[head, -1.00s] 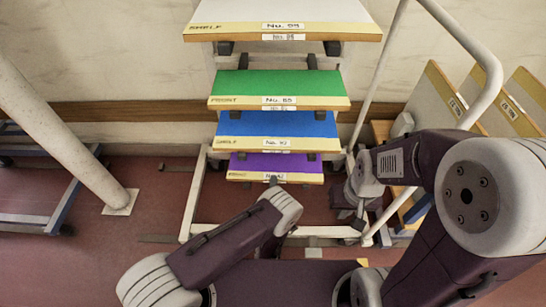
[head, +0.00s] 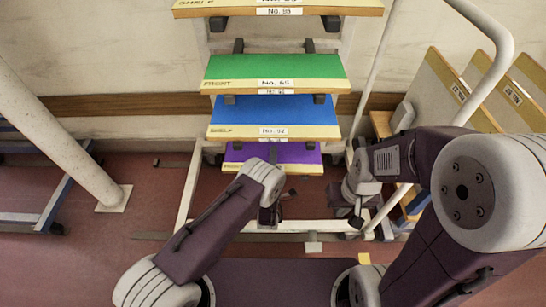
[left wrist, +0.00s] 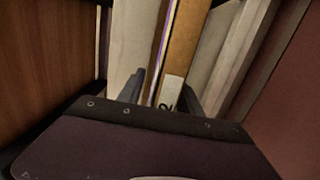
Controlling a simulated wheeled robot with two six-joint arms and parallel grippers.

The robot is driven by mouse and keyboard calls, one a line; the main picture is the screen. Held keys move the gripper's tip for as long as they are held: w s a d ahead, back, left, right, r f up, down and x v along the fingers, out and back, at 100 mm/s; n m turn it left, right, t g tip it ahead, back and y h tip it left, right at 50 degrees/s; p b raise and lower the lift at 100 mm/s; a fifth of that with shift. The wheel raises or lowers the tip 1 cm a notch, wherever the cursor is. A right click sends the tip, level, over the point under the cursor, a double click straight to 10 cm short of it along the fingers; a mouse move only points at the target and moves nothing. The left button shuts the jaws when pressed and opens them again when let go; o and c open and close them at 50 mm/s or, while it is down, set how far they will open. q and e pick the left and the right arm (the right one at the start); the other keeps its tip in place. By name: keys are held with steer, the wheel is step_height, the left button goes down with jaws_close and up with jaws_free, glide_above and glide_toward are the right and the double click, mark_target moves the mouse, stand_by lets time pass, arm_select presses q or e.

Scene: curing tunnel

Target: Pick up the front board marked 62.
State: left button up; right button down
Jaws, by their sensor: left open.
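The purple board (head: 303,152) is the lowest of the stacked boards on the rack in the head view. It has a yellow-brown front edge, and my left arm covers its label there. My left gripper (head: 274,166) is at the middle of that front edge. In the left wrist view, my open fingers (left wrist: 163,94) stand on either side of a board edge (left wrist: 183,45) with a white label. Only a digit like 2 can be read on it. My right gripper (head: 356,216) is right of the rack, with its jaws unclear.
Above it are a blue board (head: 270,112) marked 92, a green board (head: 275,67) marked FRONT, and a top shelf board (head: 230,8). A white rack post (head: 372,75) rises at the right. Tilted boards (head: 450,85) stand beyond it. A thick white pole (head: 55,130) is at the left.

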arm_select(q)
jaws_close()
stand_by(1.3)
